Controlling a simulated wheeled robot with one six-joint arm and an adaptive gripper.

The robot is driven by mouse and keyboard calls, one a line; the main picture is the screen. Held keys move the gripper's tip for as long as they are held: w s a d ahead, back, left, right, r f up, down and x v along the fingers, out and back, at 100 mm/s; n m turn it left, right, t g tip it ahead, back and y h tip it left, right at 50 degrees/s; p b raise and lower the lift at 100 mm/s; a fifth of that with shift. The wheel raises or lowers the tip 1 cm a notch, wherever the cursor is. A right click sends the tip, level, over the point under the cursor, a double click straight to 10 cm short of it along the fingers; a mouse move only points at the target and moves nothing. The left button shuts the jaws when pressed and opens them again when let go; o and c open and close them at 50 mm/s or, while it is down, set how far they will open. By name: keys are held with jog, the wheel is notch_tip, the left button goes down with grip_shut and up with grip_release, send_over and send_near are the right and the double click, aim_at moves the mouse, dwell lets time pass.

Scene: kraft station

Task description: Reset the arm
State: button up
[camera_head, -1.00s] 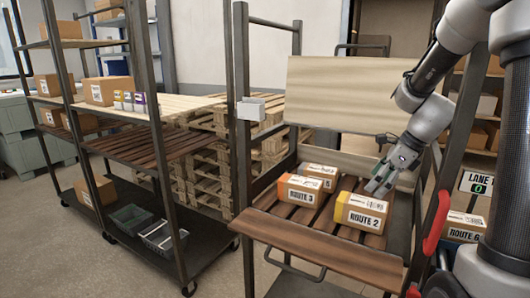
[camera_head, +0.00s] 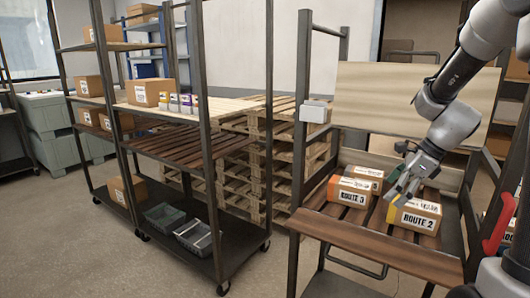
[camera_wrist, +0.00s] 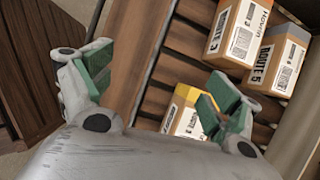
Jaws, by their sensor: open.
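My gripper (camera_head: 396,190) is above the slatted wooden shelf of a cart in the head view. Its fingers are spread and empty in the wrist view (camera_wrist: 160,85). The yellow-topped ROUTE 2 box (camera_head: 415,218) is just right of and below it. In the wrist view this box (camera_wrist: 183,118) is partly hidden by a finger. The orange-topped ROUTE 3 box (camera_head: 348,192) is left of my gripper, with a third box (camera_head: 366,174) behind it. The wrist view shows that third box as ROUTE 5 (camera_wrist: 276,60). Whether a finger touches the ROUTE 2 box is unclear.
The cart's dark upright (camera_head: 313,180) and front board (camera_head: 380,245) border the boxes. A second rack (camera_head: 180,150) with cartons and bins stands left. Stacked pallets (camera_head: 240,150) are behind it. A red handle (camera_head: 498,222) is at right. Open floor lies front left.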

jog(key=s+r+n+h, duration=0.2)
jog(key=s+r+n, duration=0.3)
jog(key=s+n, duration=0.6)
jog(key=s+r+n+t+h, duration=0.1)
jog(key=s+r+n, duration=0.4)
jog(key=s+n, duration=0.7)
jog(key=shift+s+a+n+t+h, duration=0.2)
jog(key=shift+n+t+h, duration=0.1)
jog(key=shift+h, duration=0.4)
